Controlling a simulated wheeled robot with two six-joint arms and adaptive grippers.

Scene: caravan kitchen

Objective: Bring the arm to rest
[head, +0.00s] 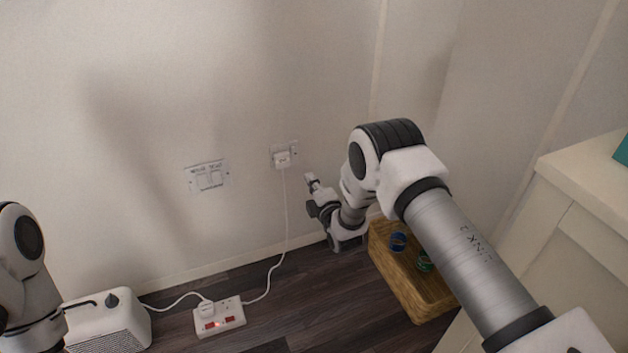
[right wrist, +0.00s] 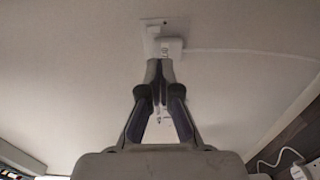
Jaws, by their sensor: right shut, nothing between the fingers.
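My right arm (head: 465,255) reaches in from the lower right toward the wall. My right gripper (head: 312,183) points up at the wall, to the right of and a little below the wall socket (head: 293,148) with a white plug (head: 282,159) in it. In the right wrist view the fingers (right wrist: 159,78) are closed together with nothing between them. There the white plug (right wrist: 172,46) lies just beyond the fingertips; I cannot tell the exact gap. Part of my left arm (head: 28,275) shows at the left edge; its gripper is out of view.
A wall switch plate (head: 208,177) is left of the socket. A power strip (head: 219,316) with a lit switch and a white heater-like box (head: 108,322) stand on the floor. A wicker basket (head: 408,290) holds blue and green items below my right arm. A cream cabinet (head: 585,215) stands right.

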